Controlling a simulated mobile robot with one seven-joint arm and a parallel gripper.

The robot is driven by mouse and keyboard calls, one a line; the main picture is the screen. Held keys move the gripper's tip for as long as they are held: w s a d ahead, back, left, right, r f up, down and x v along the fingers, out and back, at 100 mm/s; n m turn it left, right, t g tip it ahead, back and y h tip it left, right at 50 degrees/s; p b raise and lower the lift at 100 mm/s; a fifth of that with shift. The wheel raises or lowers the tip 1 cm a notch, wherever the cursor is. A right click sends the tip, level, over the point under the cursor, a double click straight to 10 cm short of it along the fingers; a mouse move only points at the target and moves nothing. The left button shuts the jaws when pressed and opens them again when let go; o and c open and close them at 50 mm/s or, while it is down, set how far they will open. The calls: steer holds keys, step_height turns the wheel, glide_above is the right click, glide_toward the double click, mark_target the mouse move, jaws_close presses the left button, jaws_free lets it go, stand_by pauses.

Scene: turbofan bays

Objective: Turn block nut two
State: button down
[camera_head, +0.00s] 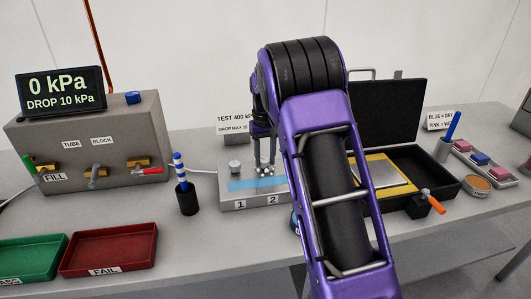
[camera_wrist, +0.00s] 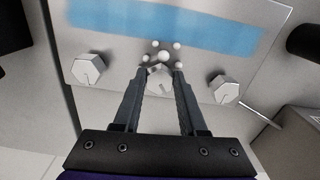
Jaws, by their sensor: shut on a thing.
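My gripper (camera_head: 264,166) reaches down onto the grey test block (camera_head: 255,202), whose front carries the labels 1 and 2. In the wrist view, the fingers (camera_wrist: 157,72) are shut on the middle pale nut (camera_wrist: 159,80), one fingertip on each side. Several small white balls cluster at the far side of this nut. Another hex nut (camera_wrist: 87,69) stands apart on the left, and one more (camera_wrist: 225,89) on the right. In the head view, one free nut (camera_head: 235,166) shows left of the fingers. The gripped nut is mostly hidden there.
A blue strip (camera_head: 243,185) crosses the block top. A black holder with a blue-striped rod (camera_head: 180,170) stands left of the block. An open black case (camera_head: 448,182) lies right, partly behind my arm. Green (camera_head: 28,258) and red (camera_head: 108,249) trays sit front left. The display reads 0 kPa (camera_head: 60,90).

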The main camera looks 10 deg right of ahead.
mark_target(264, 160)
steer(key=m+p, duration=0.1)
steer(key=m, duration=0.2)
steer(key=shift+r+m+p, duration=0.1)
steer(key=shift+m+p, duration=0.2)
steer(key=shift+w+a+m+p, duration=0.15)
steer(key=shift+m+p, duration=0.3)
steer(key=shift+m, duration=1.05)
steer(key=shift+c, duration=2.3)
jaws_free()
step_height(264, 160, up, 17)
steer(key=shift+r, duration=0.15)
